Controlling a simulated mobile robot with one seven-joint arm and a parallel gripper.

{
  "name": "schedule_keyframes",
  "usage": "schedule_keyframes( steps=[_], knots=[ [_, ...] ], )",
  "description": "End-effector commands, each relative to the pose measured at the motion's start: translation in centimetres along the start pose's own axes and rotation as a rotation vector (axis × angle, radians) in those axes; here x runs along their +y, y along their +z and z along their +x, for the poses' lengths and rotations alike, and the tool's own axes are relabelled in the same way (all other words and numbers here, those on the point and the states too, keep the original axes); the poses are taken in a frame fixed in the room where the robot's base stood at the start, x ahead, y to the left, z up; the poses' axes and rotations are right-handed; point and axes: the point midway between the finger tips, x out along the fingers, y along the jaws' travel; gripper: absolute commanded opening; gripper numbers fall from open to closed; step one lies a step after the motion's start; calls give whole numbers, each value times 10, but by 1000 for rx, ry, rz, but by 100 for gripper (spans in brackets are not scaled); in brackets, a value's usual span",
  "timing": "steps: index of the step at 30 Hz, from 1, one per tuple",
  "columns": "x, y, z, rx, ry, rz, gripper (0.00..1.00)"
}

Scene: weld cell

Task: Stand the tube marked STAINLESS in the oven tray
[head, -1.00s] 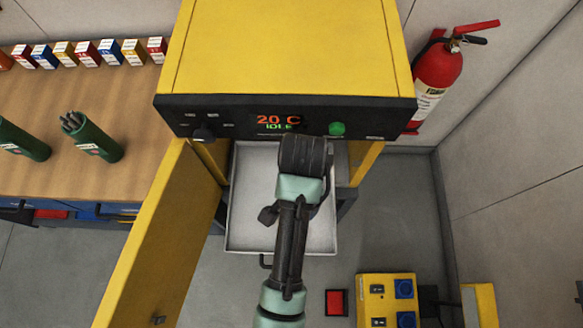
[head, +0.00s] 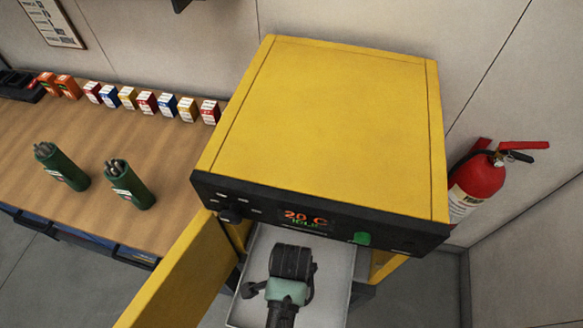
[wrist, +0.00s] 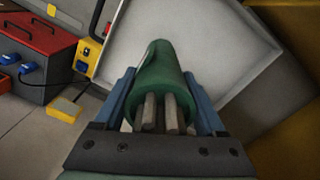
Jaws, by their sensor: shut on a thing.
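My gripper (wrist: 160,98) is shut on a green tube (wrist: 159,68) that holds several grey rods, seen from its open end in the wrist view. No marking on this tube is visible, so I cannot tell whether it reads STAINLESS. The pale grey oven tray (head: 259,262) is pulled out under the yellow oven (head: 325,130), and my arm is over it in the head view, hiding the tube there. The tray (wrist: 240,50) lies behind the tube in the wrist view. I cannot tell whether the tube touches it.
The oven door (head: 185,275) stands open at the left. Two green tubes with rods, a left one (head: 62,167) and a right one (head: 130,186), stand on the wooden bench (head: 90,135) near several small boxes. A fire extinguisher (head: 477,188) is at the right.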

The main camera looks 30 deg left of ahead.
Motion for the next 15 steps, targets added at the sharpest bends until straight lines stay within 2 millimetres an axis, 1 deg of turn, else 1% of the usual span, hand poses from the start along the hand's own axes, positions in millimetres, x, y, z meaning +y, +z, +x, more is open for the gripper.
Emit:
schedule_keyframes(
  steps=[3,7,10,15],
  knots=[
    [0,0,14,0,0,-1,0],
    [-1,0,28,0,-1,0,0],
    [-1,0,34,1,-2,0,0],
    [-1,-1,35,1,-3,0,0]
  ],
)
